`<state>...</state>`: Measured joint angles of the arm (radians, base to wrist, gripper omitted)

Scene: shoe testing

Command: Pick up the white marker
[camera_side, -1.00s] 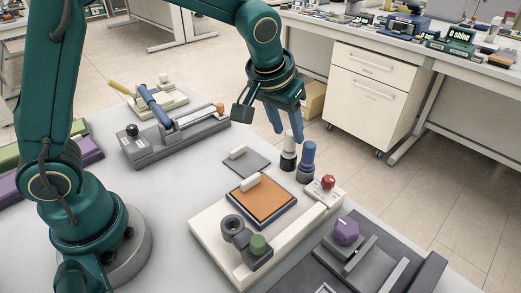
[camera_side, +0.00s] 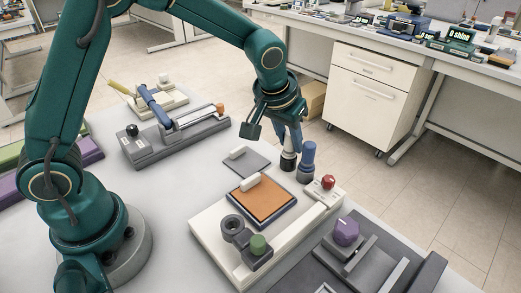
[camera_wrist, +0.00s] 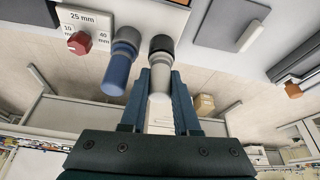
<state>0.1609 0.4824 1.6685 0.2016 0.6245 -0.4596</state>
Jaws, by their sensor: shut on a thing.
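The white marker (camera_wrist: 160,82) stands upright with a dark base ring, and its pale body lies between my fingers in the wrist view. In the side view its dark lower part (camera_side: 288,162) shows below my fingertips, and its upper part is hidden by the fingers. My gripper (camera_side: 288,145) points down over the marker and is shut on it; the two blue fingers also show in the wrist view (camera_wrist: 160,92). The marker appears to rest on the table. A blue marker (camera_side: 307,160) stands close beside it on the right; it also shows in the wrist view (camera_wrist: 120,62).
A cream fixture with an orange pad (camera_side: 262,199) and a red knob (camera_side: 327,182) sits in front. A grey plate (camera_side: 246,161) lies to the left. A purple knob (camera_side: 346,231) tops a dark fixture at right. A grey device (camera_side: 175,138) stands farther left.

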